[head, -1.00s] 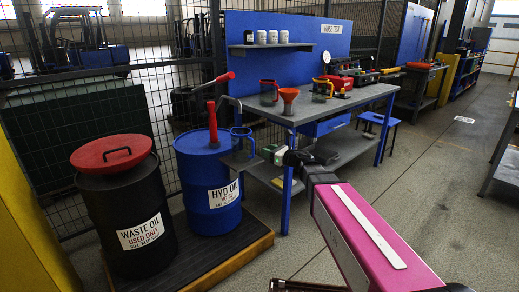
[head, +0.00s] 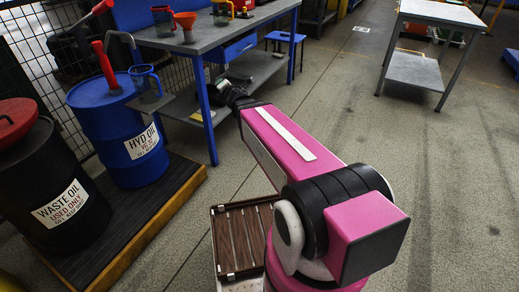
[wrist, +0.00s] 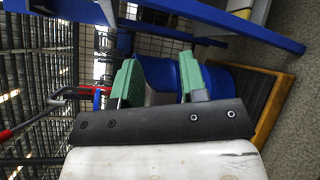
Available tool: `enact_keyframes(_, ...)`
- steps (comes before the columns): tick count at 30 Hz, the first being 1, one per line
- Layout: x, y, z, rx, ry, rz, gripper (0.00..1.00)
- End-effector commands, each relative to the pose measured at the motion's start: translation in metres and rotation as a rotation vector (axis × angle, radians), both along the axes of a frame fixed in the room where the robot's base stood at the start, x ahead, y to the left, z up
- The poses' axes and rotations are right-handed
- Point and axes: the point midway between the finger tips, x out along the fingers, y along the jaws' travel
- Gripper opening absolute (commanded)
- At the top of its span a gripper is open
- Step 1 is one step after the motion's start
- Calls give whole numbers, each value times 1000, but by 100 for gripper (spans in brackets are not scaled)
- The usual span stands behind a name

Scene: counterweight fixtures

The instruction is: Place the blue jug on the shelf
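The blue jug (head: 146,84) stands upright on a small grey ledge beside the blue HYD OIL drum (head: 122,135), its handle toward the right. My gripper's two green fingers show in the wrist view (wrist: 157,85), spread apart with no jug between them. Part of the blue drum (wrist: 222,80) shows behind them. In the head view my arm's end is right of the jug and apart from it, near the workbench (head: 195,42); its fingers are hard to make out there. The wall shelf is out of the head view now.
On the bench stand a red-handled jug (head: 167,20), a red funnel (head: 186,25) and a yellow-handled jug (head: 222,12). A black WASTE OIL drum (head: 50,190) shares a low platform (head: 130,240) with the blue drum. Open floor lies right, before a grey table (head: 440,12).

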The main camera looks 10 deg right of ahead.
Motion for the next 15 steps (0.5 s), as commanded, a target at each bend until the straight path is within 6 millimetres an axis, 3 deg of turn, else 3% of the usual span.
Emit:
enact_keyframes(1,-6,-23,-14,114,87,-112,39)
enact_keyframes(6,-38,-85,-72,522,374,-511,39)
enact_keyframes(10,-81,-115,-117,818,577,-836,39)
enact_keyframes(15,-150,-129,-164,1142,813,-1276,39)
